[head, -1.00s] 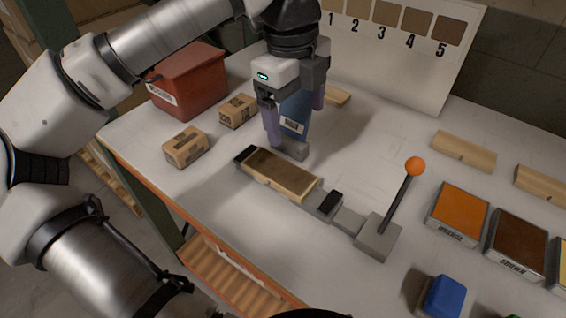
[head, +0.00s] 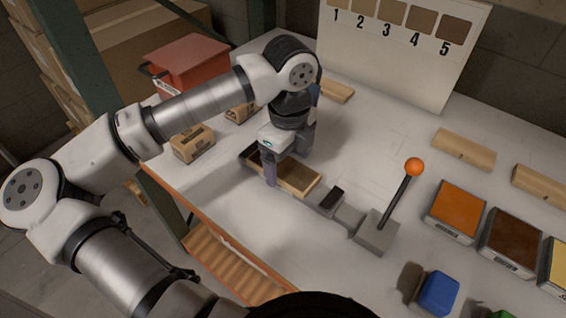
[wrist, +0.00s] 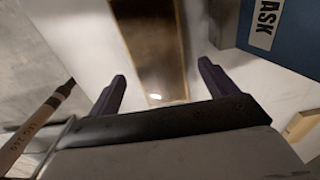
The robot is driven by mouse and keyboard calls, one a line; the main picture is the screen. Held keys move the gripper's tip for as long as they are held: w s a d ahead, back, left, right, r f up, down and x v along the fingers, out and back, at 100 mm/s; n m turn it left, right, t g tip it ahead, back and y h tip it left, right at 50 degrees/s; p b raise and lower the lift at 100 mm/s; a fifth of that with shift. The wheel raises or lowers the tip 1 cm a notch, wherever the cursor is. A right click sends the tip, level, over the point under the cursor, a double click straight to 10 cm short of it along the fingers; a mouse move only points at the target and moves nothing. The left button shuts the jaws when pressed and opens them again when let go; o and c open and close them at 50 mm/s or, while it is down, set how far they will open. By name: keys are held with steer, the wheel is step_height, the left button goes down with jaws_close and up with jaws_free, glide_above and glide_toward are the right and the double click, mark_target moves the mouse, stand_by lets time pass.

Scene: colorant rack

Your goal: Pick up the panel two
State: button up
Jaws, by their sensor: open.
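A flat brown wooden panel (head: 298,178) lies in a grey clamp fixture (head: 327,201) on the white table. I see no number on it, so I cannot tell for sure that it is panel two. My gripper (head: 282,168) points down over the panel's far-left half and hides part of it. One purple finger shows in front of the panel; the other is mostly hidden. In the wrist view my gripper (wrist: 163,88) is open, and the panel (wrist: 152,45) shows between and beyond the two fingers, with no visible contact.
The fixture's lever with an orange knob (head: 414,167) stands upright to the right. A blue labelled object (wrist: 290,35) is close on the wrist view's right. Small cartons (head: 193,143) and a red bin (head: 188,66) are left. Colour blocks (head: 455,211) lie right. A numbered board (head: 395,70) stands behind.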

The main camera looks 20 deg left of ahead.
steer(key=shift+f, duration=0.85)
steer(key=shift+c, duration=0.5)
steer(key=c, duration=1)
steer(key=shift+c, duration=0.2)
steer(key=shift+r, duration=0.2)
